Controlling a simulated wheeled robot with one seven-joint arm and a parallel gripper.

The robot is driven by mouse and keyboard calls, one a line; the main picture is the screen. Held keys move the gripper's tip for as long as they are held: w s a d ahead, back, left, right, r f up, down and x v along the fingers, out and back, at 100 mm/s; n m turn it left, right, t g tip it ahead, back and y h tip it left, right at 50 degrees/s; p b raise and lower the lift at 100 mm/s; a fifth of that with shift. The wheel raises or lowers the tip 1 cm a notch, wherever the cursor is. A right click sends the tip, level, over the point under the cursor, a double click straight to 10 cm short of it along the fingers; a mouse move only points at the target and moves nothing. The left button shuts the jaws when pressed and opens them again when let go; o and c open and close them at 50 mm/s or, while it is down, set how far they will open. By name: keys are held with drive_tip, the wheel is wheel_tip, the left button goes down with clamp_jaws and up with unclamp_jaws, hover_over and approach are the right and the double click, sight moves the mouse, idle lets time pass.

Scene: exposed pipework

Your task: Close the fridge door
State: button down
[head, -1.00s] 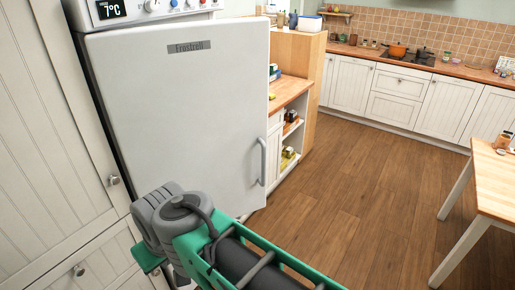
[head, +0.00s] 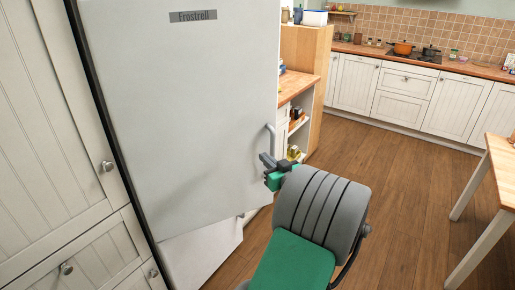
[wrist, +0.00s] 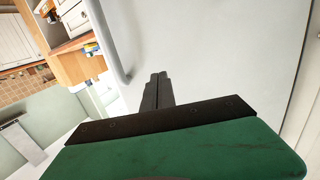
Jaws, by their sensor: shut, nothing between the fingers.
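The fridge door (head: 185,110) is a large white panel with a grey "Frostrell" label at its top. Its lower edge juts out at an angle over the white lower front (head: 205,255), so the door stands somewhat ajar. Its grey bar handle (head: 271,140) is near the right edge and also shows in the wrist view (wrist: 106,45). My gripper (head: 266,162) is at the door's right side by the handle's lower end. In the wrist view my gripper (wrist: 158,80) has its dark fingers together and empty, pointing at the door face beside the handle. Whether they touch it is unclear.
White panelled cabinets (head: 65,130) stand close on the left. A wooden-topped shelf unit (head: 296,85) is right of the fridge. A wooden table (head: 500,165) stands at the right. The wooden floor (head: 400,180) between is clear.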

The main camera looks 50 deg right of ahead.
drive_tip(key=s+d+h, duration=0.1)
drive_tip(key=s+d, duration=0.1)
drive_tip(key=p, duration=0.5)
approach(253, 134)
drive_tip(key=shift+m, duration=0.3)
drive_tip(key=x, duration=0.6)
drive_tip(key=shift+d, duration=0.1)
drive_tip(key=shift+w+d, duration=0.15)
drive_tip(key=shift+w, duration=0.25)
drive_tip(key=shift+w+f+b, duration=0.1)
drive_tip(key=shift+b, duration=0.25)
